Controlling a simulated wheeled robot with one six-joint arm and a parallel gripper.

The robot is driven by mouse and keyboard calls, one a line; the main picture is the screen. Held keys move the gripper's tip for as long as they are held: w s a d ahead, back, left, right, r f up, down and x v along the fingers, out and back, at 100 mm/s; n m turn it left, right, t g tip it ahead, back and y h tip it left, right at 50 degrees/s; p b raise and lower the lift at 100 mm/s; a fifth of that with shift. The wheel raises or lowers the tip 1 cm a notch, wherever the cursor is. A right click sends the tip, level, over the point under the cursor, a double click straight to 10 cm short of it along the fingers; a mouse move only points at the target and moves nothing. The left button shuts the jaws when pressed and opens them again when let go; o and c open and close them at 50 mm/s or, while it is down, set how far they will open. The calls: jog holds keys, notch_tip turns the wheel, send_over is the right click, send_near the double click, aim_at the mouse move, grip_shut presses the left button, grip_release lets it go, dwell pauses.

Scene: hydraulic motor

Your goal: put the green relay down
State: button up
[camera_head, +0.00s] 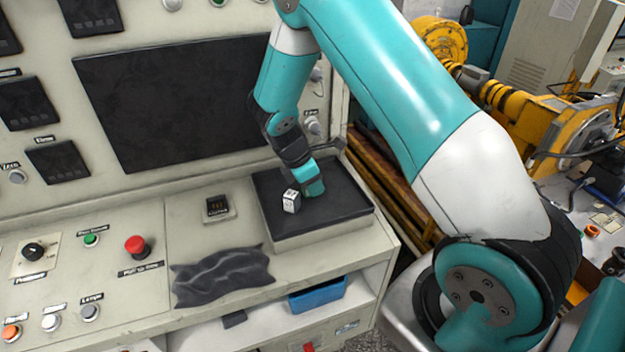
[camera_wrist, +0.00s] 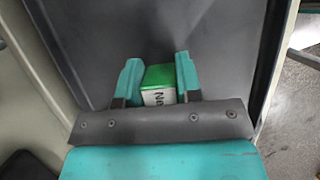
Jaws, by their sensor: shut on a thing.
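The green relay (camera_wrist: 158,76) is between the two teal fingers of my gripper (camera_wrist: 158,70) in the wrist view. Its top face is green and a side is white with black lettering. My gripper is shut on it. In the head view my gripper (camera_head: 304,188) is low over the dark recessed mat of the raised tray (camera_head: 340,191) on the console. A small white lettered block (camera_head: 291,203) shows at the gripper there and appears to be the held relay; its green face is not visible. I cannot tell whether the relay touches the mat.
The tray's mat is otherwise clear. A small display box (camera_head: 217,208) stands left of the tray, and a crumpled dark cloth (camera_head: 222,277) lies in front. A red button (camera_head: 136,246) is farther left. A dark screen (camera_head: 175,100) rises behind. A blue bin (camera_head: 318,295) sits below the ledge.

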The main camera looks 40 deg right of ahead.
jog(key=shift+f, duration=0.1)
jog(key=shift+f, duration=0.1)
jog(key=o, duration=1)
